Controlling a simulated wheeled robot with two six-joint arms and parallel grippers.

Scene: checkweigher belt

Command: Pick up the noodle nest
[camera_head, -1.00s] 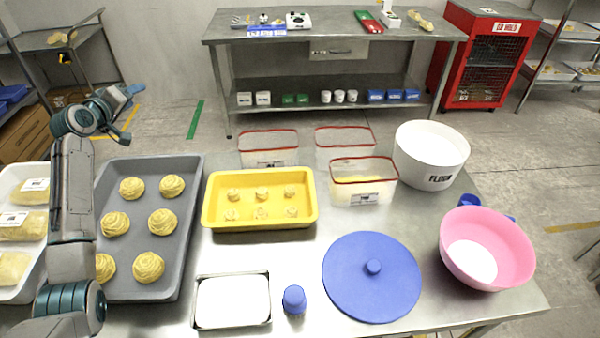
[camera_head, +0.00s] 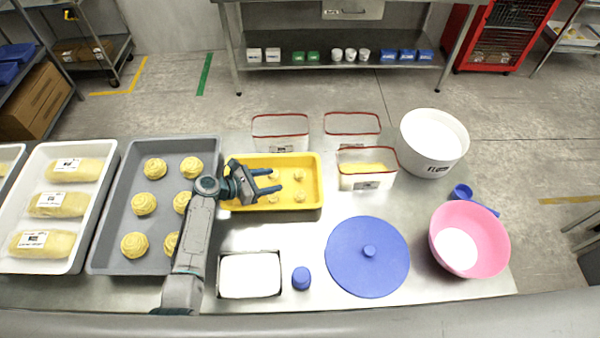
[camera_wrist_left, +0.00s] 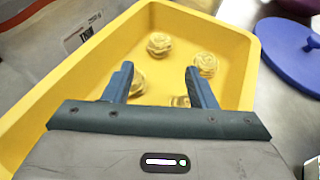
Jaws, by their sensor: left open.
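My left gripper (camera_head: 275,180) is open and empty, reaching over the left part of the yellow tray (camera_head: 316,203). Small pale yellow swirled nests lie in this tray; one (camera_head: 298,175) shows at its far right, and others are partly hidden by my gripper. In the left wrist view the open fingers (camera_wrist_left: 160,70) point into the tray, with a nest (camera_wrist_left: 160,43) beyond them, another (camera_wrist_left: 205,63) near the right fingertip and one (camera_wrist_left: 138,82) by the left finger. Larger yellow swirled nests (camera_head: 144,204) sit in the grey tray (camera_head: 114,250). I cannot tell which kind is meant.
A metal pan (camera_head: 250,296) and small blue object (camera_head: 301,278) stand in front of the yellow tray. A blue lid (camera_head: 350,260), pink bowl (camera_head: 490,245) and white flour tub (camera_head: 420,155) are to the right.

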